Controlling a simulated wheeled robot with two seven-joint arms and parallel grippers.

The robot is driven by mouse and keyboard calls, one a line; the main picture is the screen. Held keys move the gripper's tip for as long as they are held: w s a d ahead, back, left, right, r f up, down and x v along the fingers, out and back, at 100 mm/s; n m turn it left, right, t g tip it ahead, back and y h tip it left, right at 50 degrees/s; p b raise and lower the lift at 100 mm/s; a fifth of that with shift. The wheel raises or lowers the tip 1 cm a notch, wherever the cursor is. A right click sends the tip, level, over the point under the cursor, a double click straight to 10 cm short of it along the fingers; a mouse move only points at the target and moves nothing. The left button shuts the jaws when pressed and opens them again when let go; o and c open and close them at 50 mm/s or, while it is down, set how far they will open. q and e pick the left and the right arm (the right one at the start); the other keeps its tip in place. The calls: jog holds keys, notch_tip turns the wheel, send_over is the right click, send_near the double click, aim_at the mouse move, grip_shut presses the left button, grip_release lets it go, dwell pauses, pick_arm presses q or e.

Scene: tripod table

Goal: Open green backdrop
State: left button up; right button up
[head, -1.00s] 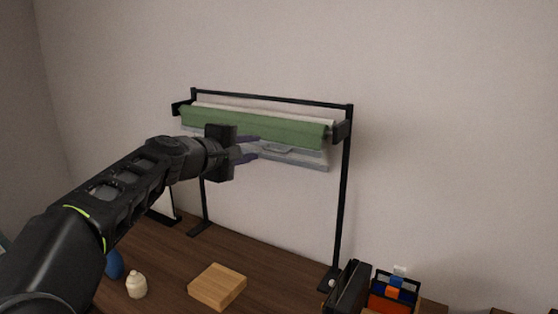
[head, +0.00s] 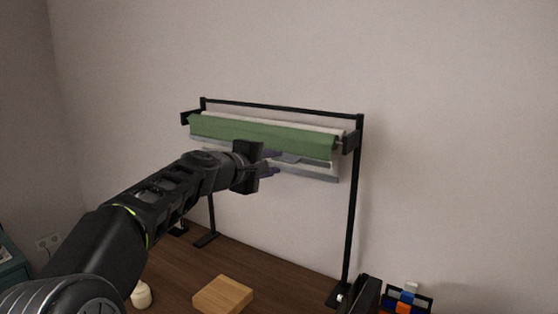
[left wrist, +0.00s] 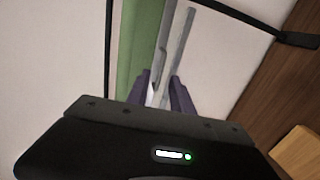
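The green backdrop (head: 262,137) is rolled up on a black stand and also shows in the left wrist view (left wrist: 138,45). A grey bar with a handle (head: 305,160) hangs just below the roll. In the left wrist view, grey bars (left wrist: 183,45) run beside the green fabric. My left gripper (head: 273,162) is in front of the roll's lower edge, at the handle. Its purple fingers (left wrist: 162,93) are apart, with the grey handle's near end in line between them. Whether they touch it I cannot tell. My right gripper is not in view.
The black stand (head: 352,215) rises from the wooden table against a plain wall. A wooden block (head: 223,294), a cream bottle (head: 141,295) and a dark organizer (head: 365,296) are on the table.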

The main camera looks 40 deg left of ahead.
pick_arm(q)
jog(key=x, duration=0.3)
jog(key=shift+w, duration=0.1)
jog(key=shift+c, duration=0.5)
grip_shut()
dwell(0.9)
